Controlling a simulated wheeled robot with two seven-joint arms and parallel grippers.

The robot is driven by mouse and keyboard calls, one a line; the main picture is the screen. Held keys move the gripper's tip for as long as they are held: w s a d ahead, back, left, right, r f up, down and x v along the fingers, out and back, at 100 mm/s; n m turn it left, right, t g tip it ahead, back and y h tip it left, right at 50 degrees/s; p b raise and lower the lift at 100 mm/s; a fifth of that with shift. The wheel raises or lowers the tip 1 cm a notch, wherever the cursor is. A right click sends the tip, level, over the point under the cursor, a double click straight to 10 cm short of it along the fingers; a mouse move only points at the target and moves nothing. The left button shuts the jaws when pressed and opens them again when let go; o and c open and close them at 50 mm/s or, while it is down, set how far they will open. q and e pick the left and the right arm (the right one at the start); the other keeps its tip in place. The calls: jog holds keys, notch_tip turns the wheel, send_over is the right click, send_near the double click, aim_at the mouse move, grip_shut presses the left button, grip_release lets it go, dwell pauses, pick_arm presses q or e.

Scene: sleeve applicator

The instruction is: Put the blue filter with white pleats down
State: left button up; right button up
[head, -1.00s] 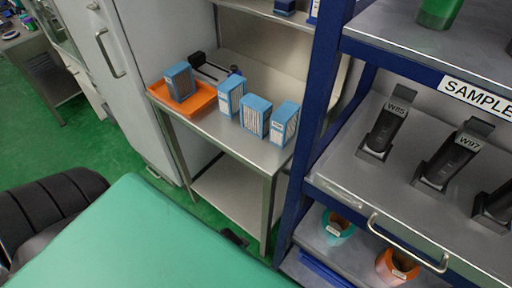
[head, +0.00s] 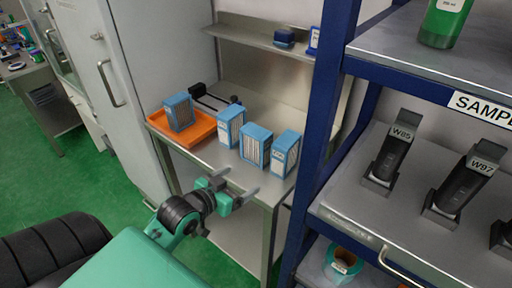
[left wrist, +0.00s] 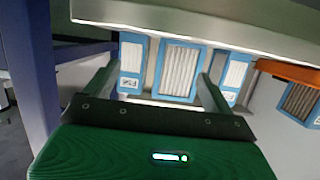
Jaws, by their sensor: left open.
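Several blue filters with white pleats are in view; I cannot tell which one the task means. One filter (head: 178,113) stands in the orange tray (head: 206,127). Three stand upright on the metal table: a left one (head: 230,126), a middle one (head: 255,146) and a right one (head: 285,154). My left gripper (head: 236,187) is open and empty, in front of the table's front edge and apart from the filters. In the left wrist view its fingers (left wrist: 158,76) spread with the middle filter (left wrist: 180,68) beyond them. My right gripper is not in view.
A black device (head: 212,100) lies behind the tray. A blue rack post (head: 322,130) stands right of the table (head: 205,152). A shelf (head: 258,38) hangs above the table's back. Sample holders (head: 390,155) stand on the rack at right.

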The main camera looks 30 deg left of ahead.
pick_arm(q)
jog(key=w+a+r+t, duration=0.2)
jog(key=a+r+t, duration=0.15)
jog(key=r, duration=0.35)
jog(key=p, duration=0.2)
send_near(260, 128)
jog(key=w, duration=0.5)
jog(key=shift+d+f, duration=0.1)
jog(key=shift+d, duration=0.15)
jog(key=shift+w+d+p, duration=0.15)
jog(key=shift+w+p, duration=0.55)
jog(key=shift+w, duration=1.85)
jog(key=c, duration=1.1)
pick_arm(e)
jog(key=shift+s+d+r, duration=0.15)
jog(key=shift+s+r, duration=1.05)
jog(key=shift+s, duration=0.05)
